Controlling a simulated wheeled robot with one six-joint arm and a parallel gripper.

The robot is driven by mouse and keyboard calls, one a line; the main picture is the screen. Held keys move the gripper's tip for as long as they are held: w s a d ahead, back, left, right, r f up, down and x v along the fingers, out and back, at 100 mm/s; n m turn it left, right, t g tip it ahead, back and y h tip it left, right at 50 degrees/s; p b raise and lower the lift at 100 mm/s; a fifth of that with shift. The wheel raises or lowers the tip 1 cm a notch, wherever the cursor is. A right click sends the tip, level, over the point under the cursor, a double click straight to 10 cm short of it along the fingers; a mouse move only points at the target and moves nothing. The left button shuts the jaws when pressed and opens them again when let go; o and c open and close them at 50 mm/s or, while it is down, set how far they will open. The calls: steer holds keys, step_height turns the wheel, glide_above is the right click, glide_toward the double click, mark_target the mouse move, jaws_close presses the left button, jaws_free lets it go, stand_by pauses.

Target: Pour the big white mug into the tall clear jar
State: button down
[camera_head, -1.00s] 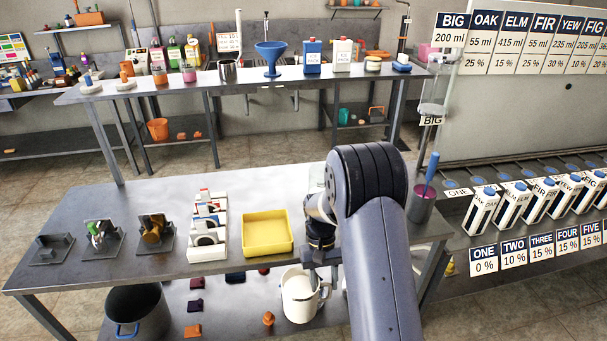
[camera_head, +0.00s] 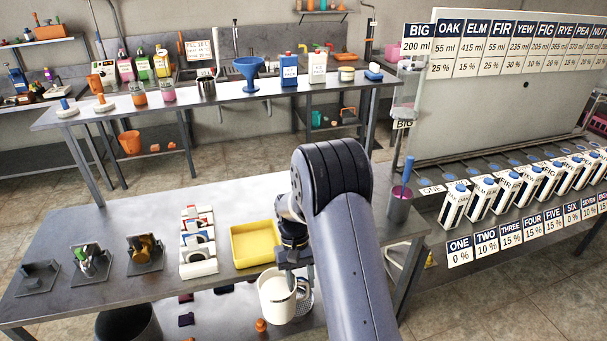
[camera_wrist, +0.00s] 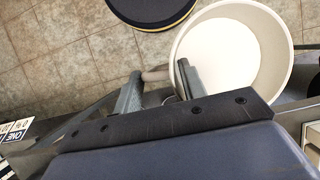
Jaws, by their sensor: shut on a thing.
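The big white mug (camera_head: 272,306) is upright just in front of the bench's near edge, beside the yellow tray. In the wrist view the mug (camera_wrist: 270,85) shows from above with a smooth white filling inside. My gripper (camera_head: 297,262) is shut on its handle, and the wrist view shows the two fingers (camera_wrist: 158,88) on either side of the handle, the mug to the right. A clear cylinder (camera_head: 407,90) stands above the "BIG" label at the right.
The steel bench (camera_head: 110,225) holds a yellow tray (camera_head: 254,244), a white rack and several dark fixtures. Several cartons line the right counter.

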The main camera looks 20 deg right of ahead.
step_height(320, 180, up, 8)
steer(key=r+p, duration=0.1)
steer(key=p, duration=0.6)
steer(key=w+a+r+m+t+y, duration=0.1)
steer(key=w+a+m+t, duration=0.2)
steer(key=m, duration=1)
steer(key=w+a+r+m+t+y, duration=0.1)
steer(key=w+a+m+t, duration=0.3)
steer(key=a+m, duration=1)
steer(key=shift+w+a+r+t+y, duration=0.25)
steer(key=shift+w+y, duration=0.45)
steer(key=shift+w, duration=0.95)
